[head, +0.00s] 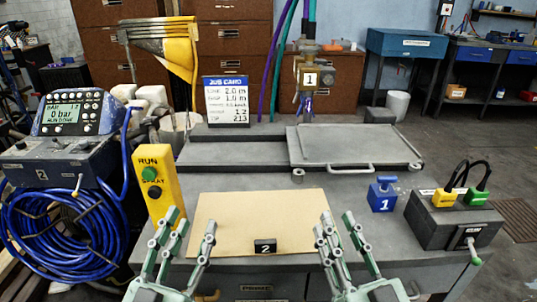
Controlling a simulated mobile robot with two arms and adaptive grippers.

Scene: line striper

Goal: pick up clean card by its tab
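A flat tan card (258,214) lies on the grey bench top in the head view. A small black tab (265,246) marked "2" sits at the middle of its near edge. My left gripper (194,222) is open over the card's left side, to the left of the tab. My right gripper (336,222) is open at the card's right edge, to the right of the tab. Both appear empty and apart from the tab. Their fingers cover parts of the card's sides. I cannot tell their exact height above the bench.
A yellow RUN/SPRAY box (159,182) stands left of the card. A blue block (382,196) marked "1" and a dark box (450,218) with yellow and green plugs stand right. A grey tray with a sliding lid (350,145) lies behind. A blue hose coil (62,230) hangs left.

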